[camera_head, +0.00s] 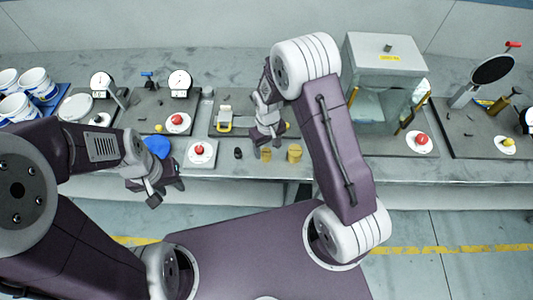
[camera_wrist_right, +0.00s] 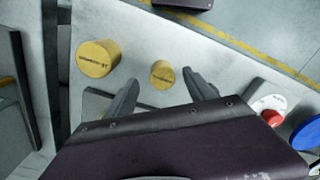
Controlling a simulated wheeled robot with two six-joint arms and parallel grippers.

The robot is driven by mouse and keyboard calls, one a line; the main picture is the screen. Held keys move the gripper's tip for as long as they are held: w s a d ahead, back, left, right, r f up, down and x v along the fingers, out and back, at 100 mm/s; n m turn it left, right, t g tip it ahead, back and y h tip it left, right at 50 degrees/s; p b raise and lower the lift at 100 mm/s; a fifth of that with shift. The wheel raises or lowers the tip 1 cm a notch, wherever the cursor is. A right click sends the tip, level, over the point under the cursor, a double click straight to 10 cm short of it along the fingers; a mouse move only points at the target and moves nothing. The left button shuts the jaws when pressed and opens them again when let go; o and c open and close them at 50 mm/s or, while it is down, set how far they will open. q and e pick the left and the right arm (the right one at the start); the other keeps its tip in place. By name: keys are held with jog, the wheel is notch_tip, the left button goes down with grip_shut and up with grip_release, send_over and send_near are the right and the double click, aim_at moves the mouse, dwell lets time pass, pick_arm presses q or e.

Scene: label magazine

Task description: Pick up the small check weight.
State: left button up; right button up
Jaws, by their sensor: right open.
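The small check weight is a yellow-brass cylinder (camera_head: 266,155) on the grey bench front. It also shows in the right wrist view as the smaller cylinder (camera_wrist_right: 162,74), with dark lettering. A larger brass weight (camera_head: 294,153) stands to its right in the head view, and to its left in the wrist view (camera_wrist_right: 97,59). My right gripper (camera_head: 267,142) is open just behind the small weight. In the wrist view its fingers (camera_wrist_right: 163,80) point towards the small weight, which appears between them; contact is not visible. My left gripper (camera_head: 166,192) hangs in front of the bench, its jaws unclear.
A small black object (camera_head: 238,153) stands left of the small weight. White plates with red buttons (camera_head: 199,149) sit further left and at the right (camera_head: 421,140). A glass-sided cabinet (camera_head: 388,62) stands behind right. A blue disc (camera_head: 157,145) is near my left gripper.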

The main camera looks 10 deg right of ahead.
aim_at(266, 152)
jog(key=f, duration=0.2)
jog(key=shift+w+a+f+p, duration=0.15)
jog(key=shift+a+f+p, duration=0.15)
jog(key=shift+f, duration=0.6)
jog(key=shift+d, duration=0.15)
jog(key=shift+c, duration=1.2)
grip_shut()
jog(key=shift+r, duration=0.1)
jog(key=shift+w, duration=0.1)
jog(key=shift+r, duration=0.25)
notch_tip(266, 152, up, 4)
jog(key=shift+f+b, duration=0.15)
jog(key=shift+b, duration=0.6)
jog(key=s+a+r+b, duration=0.1)
jog(key=s+a+r, duration=0.2)
jog(key=s+r, duration=0.3)
jog(key=s, duration=0.5)
jog(key=shift+s+a+r+b, duration=0.15)
jog(key=shift+s+r+b, duration=0.05)
jog(key=shift+r+b, duration=0.2)
